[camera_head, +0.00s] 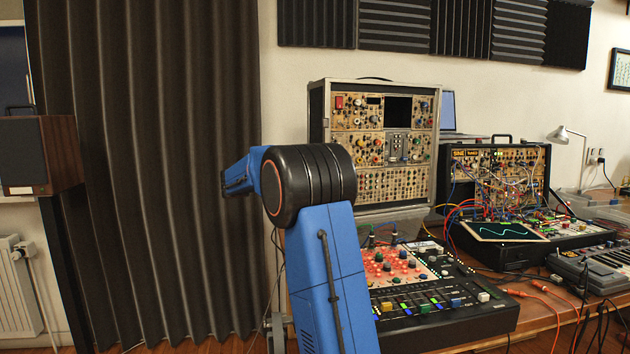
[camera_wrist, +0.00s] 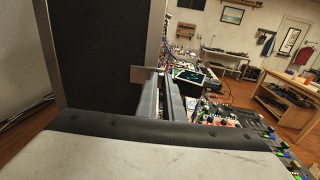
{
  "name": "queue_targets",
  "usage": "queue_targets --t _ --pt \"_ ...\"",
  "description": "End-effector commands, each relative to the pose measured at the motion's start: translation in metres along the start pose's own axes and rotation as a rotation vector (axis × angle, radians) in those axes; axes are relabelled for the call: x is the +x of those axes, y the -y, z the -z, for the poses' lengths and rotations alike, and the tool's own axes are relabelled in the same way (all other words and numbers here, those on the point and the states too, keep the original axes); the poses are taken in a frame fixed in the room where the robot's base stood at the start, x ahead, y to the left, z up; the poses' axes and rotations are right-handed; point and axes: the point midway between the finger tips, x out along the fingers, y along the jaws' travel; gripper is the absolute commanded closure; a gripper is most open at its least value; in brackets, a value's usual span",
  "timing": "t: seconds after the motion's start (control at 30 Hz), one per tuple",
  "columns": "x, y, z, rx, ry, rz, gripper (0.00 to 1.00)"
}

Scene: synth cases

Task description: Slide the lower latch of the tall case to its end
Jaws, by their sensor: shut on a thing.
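The tall case (camera_head: 385,200) stands upright on the bench in the head view, its front full of tan modules. In the wrist view its dark side panel (camera_wrist: 100,55) with a pale metal edge fills the upper left. A small flat grey-brown piece, which looks like the latch (camera_wrist: 142,74), sticks out by that edge at the fingertips. My gripper (camera_wrist: 160,80) is shut on it, the fingers pointing away from the camera. Their grip is partly hidden, and I cannot tell how far along its track the latch is. My arm hides the gripper in the head view.
A red-and-black mixer (camera_head: 440,310) lies on the bench in front of the case. A smaller patched synth case (camera_head: 500,180) with cables and a screen stands to the right. A dark curtain (camera_head: 140,150) hangs at the left. Cables hang at the bench's front edge.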

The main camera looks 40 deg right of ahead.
Motion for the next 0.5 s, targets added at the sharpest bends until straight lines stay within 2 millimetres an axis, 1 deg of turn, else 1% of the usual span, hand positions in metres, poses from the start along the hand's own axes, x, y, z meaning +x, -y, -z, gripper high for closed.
queue_targets --t 0.13,0.17,0.2,0.23,0.5 --pt "-0.0011 -0.0032 -0.0011 0.002 0.003 -0.010 1.00" --pt "-0.0011 -0.0034 -0.0011 0.003 0.003 -0.011 0.86" --pt "-0.0011 -0.0033 -0.0011 0.003 0.003 -0.011 0.76" --pt "-0.0011 -0.0032 -0.0011 0.002 0.002 -0.010 0.73" --pt "-0.0011 -0.0021 -0.0009 0.002 0.002 -0.007 0.73"
